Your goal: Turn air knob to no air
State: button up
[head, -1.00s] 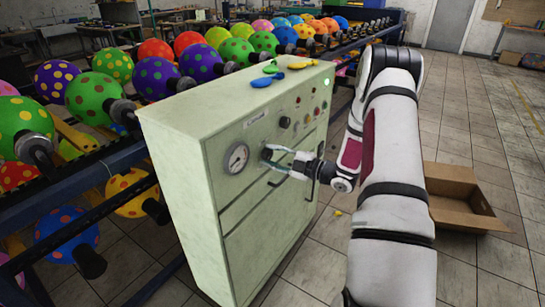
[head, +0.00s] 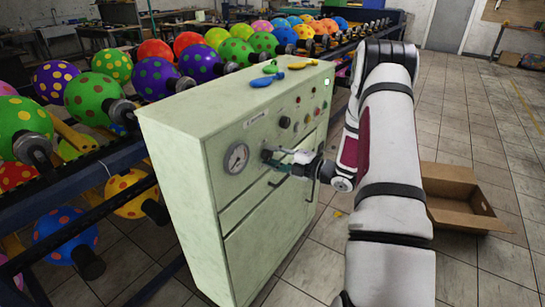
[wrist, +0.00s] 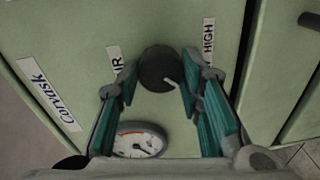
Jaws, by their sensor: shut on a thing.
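The pale green control cabinet (head: 185,150) stands in the middle of the head view. Its dark round air knob (wrist: 158,68) shows in the wrist view with a light pointer mark towards its lower right. Labels reading partly "IR" (wrist: 115,62) and "HIGH" (wrist: 208,42) sit on either side of the knob. My gripper (wrist: 160,80) has its teal-padded fingers on both sides of the knob and is shut on it. In the head view my gripper (head: 278,160) is at the cabinet front, largely covering the knob.
A round pressure gauge (head: 236,158) is left of the knob. A rack of dotted balloons (head: 92,96) stands behind and left. An open cardboard box (head: 455,190) is on the floor at right, with free floor around it.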

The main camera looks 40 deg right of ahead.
jog(key=shift+f, duration=0.1)
jog(key=o, duration=1.2)
jog(key=shift+c, duration=0.2)
jog(key=shift+s, duration=0.1)
jog(key=v, duration=1.1)
jog(key=shift+s+d, duration=0.25)
jog(key=shift+s, duration=0.15)
